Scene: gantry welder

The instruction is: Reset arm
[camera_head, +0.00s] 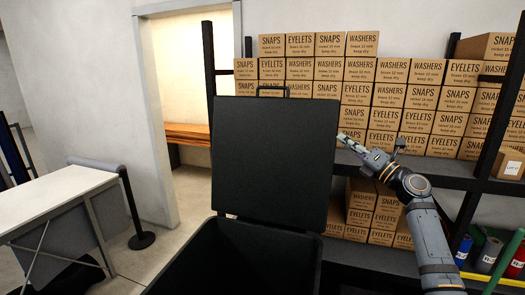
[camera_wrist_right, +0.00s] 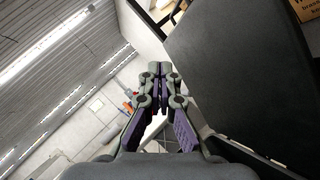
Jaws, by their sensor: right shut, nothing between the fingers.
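My right gripper (camera_head: 350,146) is raised at the right of the black bin's open lid, in front of the shelf of boxes. Its arm comes in from the lower right. In the right wrist view the right gripper (camera_wrist_right: 160,70) has its fingertips together with nothing between them. My left gripper and arm are not in view.
A black bin (camera_head: 232,250) stands in front of me with its lid (camera_head: 270,155) upright. A dark shelf (camera_head: 465,183) with several stacked cardboard boxes (camera_head: 390,92) is behind it. A white table (camera_head: 60,197) and a belt post (camera_head: 130,205) stand left. Floor shows between them and the bin.

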